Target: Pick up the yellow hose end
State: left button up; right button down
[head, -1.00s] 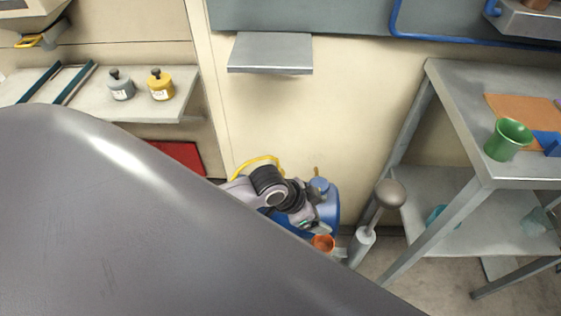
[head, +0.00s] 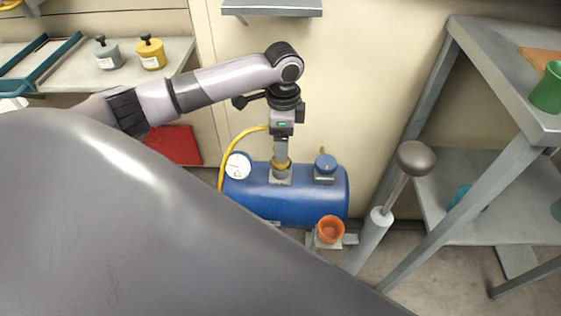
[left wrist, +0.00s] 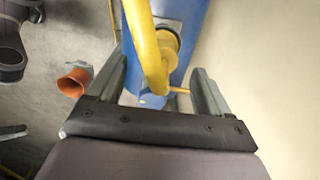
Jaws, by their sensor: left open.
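The yellow hose (head: 226,160) curves up from behind the left end of the blue tank (head: 315,205) to the top of the tank. Its yellow end (head: 281,166) is at the fitting on top, partly covered by my gripper. In the left wrist view the hose end (left wrist: 168,46) lies between the fingers, with the hose (left wrist: 143,45) arching close to the camera. My left gripper (head: 281,155) points down over the fitting. It is open, one finger on each side of the hose end (left wrist: 157,70), with gaps visible. My right gripper is not in view.
An orange cup (head: 331,229) stands in front of the tank. The wall is close behind.

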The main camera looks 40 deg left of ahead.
pick_arm(q)
jog(key=shift+a+f+b, duration=0.1)
jog(key=shift+f+b, duration=0.2)
jog(key=shift+f, duration=0.65)
notch_tip(320, 180, down, 4)
jog(key=shift+a+f+b, duration=0.15)
jog(key=shift+b, duration=0.75)
jog(key=c, duration=1.2)
jog(key=shift+c, duration=0.4)
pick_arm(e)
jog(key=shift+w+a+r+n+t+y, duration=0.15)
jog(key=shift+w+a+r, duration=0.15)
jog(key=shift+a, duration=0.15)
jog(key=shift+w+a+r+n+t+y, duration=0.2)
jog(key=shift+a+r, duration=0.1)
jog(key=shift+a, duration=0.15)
